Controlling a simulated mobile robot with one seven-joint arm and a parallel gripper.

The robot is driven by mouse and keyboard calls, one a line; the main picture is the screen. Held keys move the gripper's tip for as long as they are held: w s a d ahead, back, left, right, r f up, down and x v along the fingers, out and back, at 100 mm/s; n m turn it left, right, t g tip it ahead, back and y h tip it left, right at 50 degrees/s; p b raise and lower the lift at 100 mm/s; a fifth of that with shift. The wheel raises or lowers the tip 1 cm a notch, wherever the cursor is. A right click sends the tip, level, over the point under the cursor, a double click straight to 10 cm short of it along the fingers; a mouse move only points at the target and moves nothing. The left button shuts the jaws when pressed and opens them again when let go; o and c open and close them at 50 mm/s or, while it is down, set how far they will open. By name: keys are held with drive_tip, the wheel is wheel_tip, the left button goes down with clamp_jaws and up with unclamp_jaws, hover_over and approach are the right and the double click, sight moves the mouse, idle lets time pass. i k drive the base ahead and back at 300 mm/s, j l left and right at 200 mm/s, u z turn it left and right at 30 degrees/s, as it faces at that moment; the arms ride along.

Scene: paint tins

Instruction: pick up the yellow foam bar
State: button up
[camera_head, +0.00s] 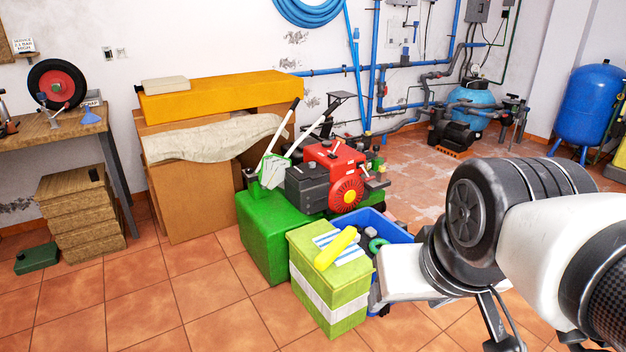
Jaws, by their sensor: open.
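The yellow foam bar (336,248) lies at a slant on top of the lime-green box (328,289), over a blue-and-white striped cloth or paper (351,252). Its whole upper side shows. My arm reaches in from the right, and my gripper (404,276) is low at its end, to the right of the green box. It is open and apart from the bar. Its fingers are hard to make out against my wrist.
A blue crate (397,234) with small items stands behind the lime-green box. A green block (264,238) stands left of it, with a red engine machine (340,172) behind. Tiled floor (170,295) is clear at the front left.

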sight(331, 252)
drive_tip(key=i+l, duration=0.2)
drive_tip(key=i+l+u, duration=0.15)
drive_tip(key=l, duration=0.25)
drive_tip(key=i+l, duration=0.2)
drive_tip(key=i+l+u, duration=0.15)
drive_tip(key=l, duration=0.3)
drive_tip(key=i+l, duration=0.15)
drive_tip(key=l, duration=0.15)
drive_tip(key=i+l+u, duration=0.15)
drive_tip(key=l, duration=0.2)
drive_tip(key=i+l, duration=0.15)
drive_tip(key=l, duration=0.2)
drive_tip(key=u, duration=0.7)
drive_tip(key=i+j+z, duration=0.15)
drive_tip(key=k+j, duration=0.1)
drive_tip(key=k, duration=0.35)
drive_tip(key=i+j+z, duration=0.45)
drive_tip(key=i+l, duration=0.1)
